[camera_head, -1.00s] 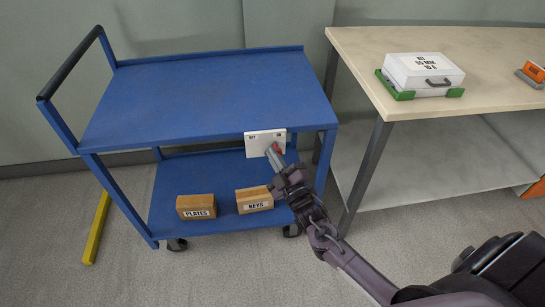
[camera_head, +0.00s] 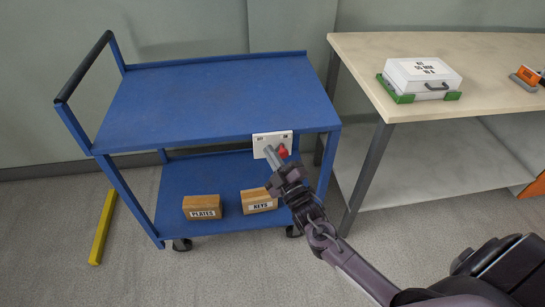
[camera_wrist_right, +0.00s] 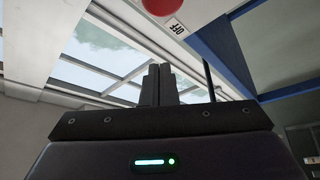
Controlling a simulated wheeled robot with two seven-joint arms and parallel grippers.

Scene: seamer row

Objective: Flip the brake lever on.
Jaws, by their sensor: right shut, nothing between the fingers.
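The brake lever's red knob (camera_head: 283,152) stands out from a white plate (camera_head: 260,139) on the blue cart's front edge. The plate reads OFF at left and ON at right. In the head view the knob appears below the ON side; its shaft is hidden. My right gripper (camera_head: 268,151) is shut and empty, its tips just left of the knob in the picture; I cannot tell if they touch. In the right wrist view the red knob (camera_wrist_right: 162,5) is cut by the top edge, beside the OFF label (camera_wrist_right: 177,28), beyond the shut fingers (camera_wrist_right: 158,86). My left gripper is out of view.
The blue cart (camera_head: 215,95) carries a PLATES box (camera_head: 202,207) and a KEYS box (camera_head: 259,200) on its lower shelf. A bench (camera_head: 420,45) with a white case (camera_head: 421,76) stands at right. A yellow bar (camera_head: 102,228) lies on the floor at left.

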